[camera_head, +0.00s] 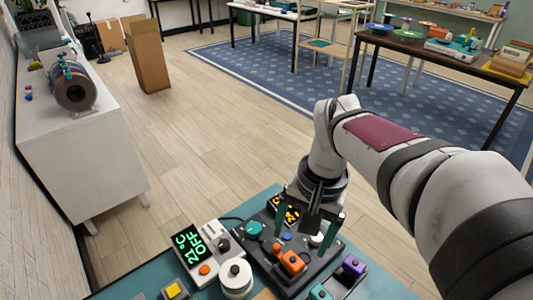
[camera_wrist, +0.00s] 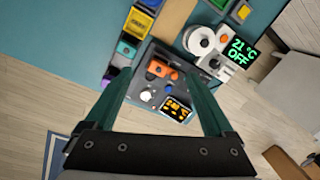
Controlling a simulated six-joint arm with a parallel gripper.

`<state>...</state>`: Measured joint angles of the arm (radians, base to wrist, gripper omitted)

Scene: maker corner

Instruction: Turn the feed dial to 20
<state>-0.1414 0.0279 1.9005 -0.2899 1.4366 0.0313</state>
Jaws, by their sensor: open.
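A dark control panel (camera_head: 265,262) sits on the teal bench, with an orange-lit display (camera_head: 283,209) whose digits I cannot read clearly. It carries a teal round knob (camera_head: 254,230), a white round knob (camera_head: 318,239), a blue button (camera_head: 287,236) and orange handles (camera_head: 290,263). I cannot tell which control is the feed dial. My gripper (camera_head: 310,232) is above the panel, its teal fingers spread and nothing between them. In the wrist view, the white knob (camera_wrist: 145,96), orange handles (camera_wrist: 160,70) and display (camera_wrist: 176,108) show between the fingers. The teal knob appears hidden there by the right finger.
A purple control (camera_head: 353,267) and a yellow button (camera_head: 174,291) are nearby. A white cabinet (camera_head: 75,150) stands at left.

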